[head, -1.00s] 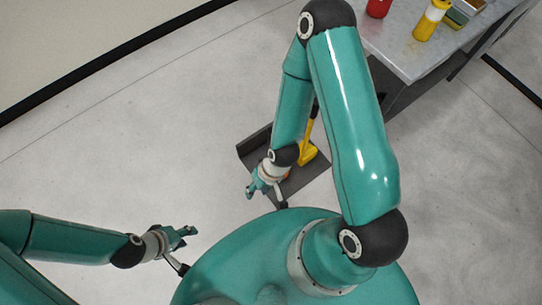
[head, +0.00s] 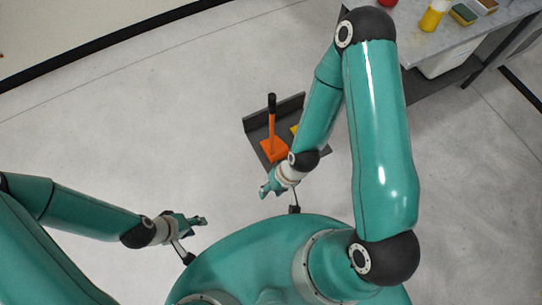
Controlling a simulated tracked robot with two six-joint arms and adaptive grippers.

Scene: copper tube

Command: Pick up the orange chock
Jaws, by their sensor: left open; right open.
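The orange chock (head: 272,149) is a wedge with an upright orange handle and a black grip. It stands on a dark grey tray (head: 258,121) on the floor, at the picture's centre. My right gripper (head: 265,190) is open, empty and nearer to me than the chock, just below it in the picture; they look apart. My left gripper (head: 204,221) is open and empty, lower left of the tray. My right arm hides the tray's right part and most of a yellow thing (head: 294,130) beside the chock.
A grey table (head: 440,38) stands at the upper right, with a yellow bottle (head: 433,17) and small blocks on it. A white bin (head: 445,62) is under it. The floor left of the tray is clear up to the wall.

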